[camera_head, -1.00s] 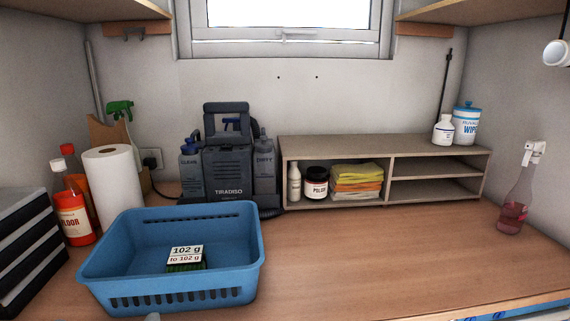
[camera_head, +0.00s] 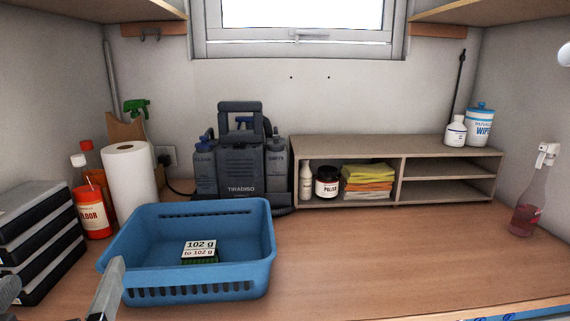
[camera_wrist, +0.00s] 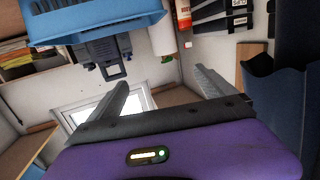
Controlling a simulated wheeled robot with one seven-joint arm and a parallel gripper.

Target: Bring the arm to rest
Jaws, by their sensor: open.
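My gripper (camera_wrist: 160,80) is open and empty in the wrist view, its two grey fingers wide apart above a purple body. That view appears upside down. In the head view, grey parts of my gripper (camera_head: 62,275) show at the lower left, one finger in front of the blue basket's near left corner. The blue basket (camera_head: 205,272) stands on the wooden worktop and also shows in the wrist view (camera_wrist: 95,25). A small green item with a "102 g" label (camera_head: 200,249) lies in it. I cannot tell whether the finger touches the basket.
Dark stacked drawers (camera_head: 40,235), a paper roll (camera_head: 130,180) and a red-orange bottle (camera_head: 95,212) crowd the left. A grey machine (camera_head: 240,170) and a shelf unit (camera_head: 395,147) stand at the back. A spray bottle (camera_head: 527,205) stands far right. The worktop (camera_head: 400,255) is clear at centre right.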

